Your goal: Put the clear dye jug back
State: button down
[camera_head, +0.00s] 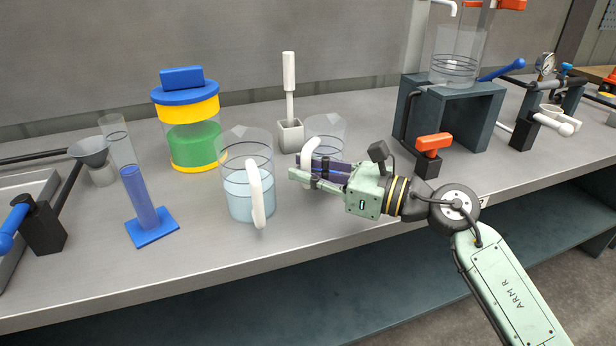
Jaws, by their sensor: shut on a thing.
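A small clear jug (328,128) with a white handle (307,150) stands upright behind my gripper (302,174). My gripper is shut on the lower part of this handle. The fingers and wrist hide the jug's lower part, so I cannot tell whether its base touches the bench. A larger clear jug (236,165) with a white handle stands just left of my gripper and holds pale blue liquid. The gap between it and my fingertips is small.
The grey bench (330,215) is bare in front. A white brush in a holder (290,134) stands behind. A green canister (193,145) and a blue cylinder (142,200) stand left. A dark stand (455,115) with a clear vessel and a red-handled valve (430,152) are right.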

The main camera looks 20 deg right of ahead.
aim_at(311, 188)
jog(key=shift+f, duration=1.75)
jog(key=shift+f, duration=0.15)
jog(key=c, duration=1.6)
grip_release()
jog(key=shift+r+p, duration=0.3)
jog(key=shift+p, duration=0.05)
jog(key=b+v, duration=0.3)
jog(key=v, duration=0.9)
jog(key=shift+s+f, duration=0.1)
